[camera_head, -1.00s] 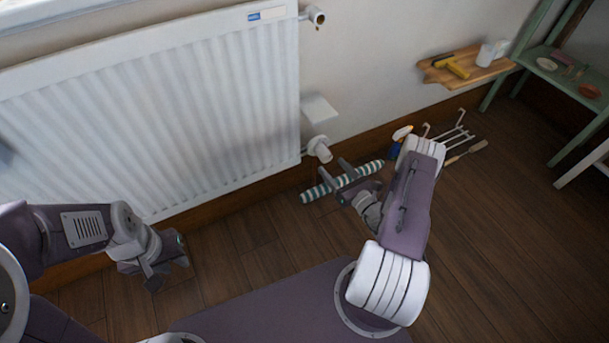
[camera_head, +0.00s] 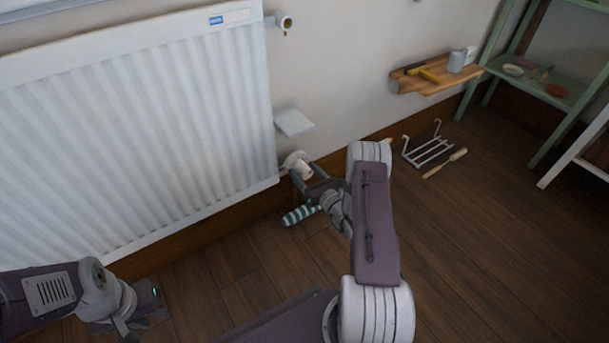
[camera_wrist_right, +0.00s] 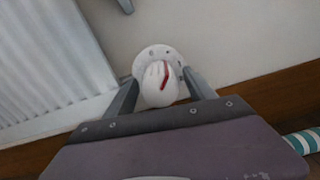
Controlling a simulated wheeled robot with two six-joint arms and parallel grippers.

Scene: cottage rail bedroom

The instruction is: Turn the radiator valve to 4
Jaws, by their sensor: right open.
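The white radiator (camera_head: 140,120) hangs on the wall at the left. Its white valve (camera_head: 298,163) is at the lower right corner, close to the wall. In the right wrist view the valve knob (camera_wrist_right: 160,84) shows a red mark pointing up and slightly right; the numbers cannot be read. My right gripper (camera_head: 304,180) is open at the valve, and in its wrist view the fingers (camera_wrist_right: 162,94) stand on either side of the knob. Whether they touch it I cannot tell. My left gripper (camera_head: 135,318) is low at the left, away from the radiator, its jaws unclear.
A green-and-white striped roll (camera_head: 301,215) lies on the floor below the valve, partly hidden by my right arm. A small white shelf (camera_head: 293,122) juts out above the valve. A white rack (camera_head: 428,151) and a brush (camera_head: 445,163) lie right. Wooden floor is free in front.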

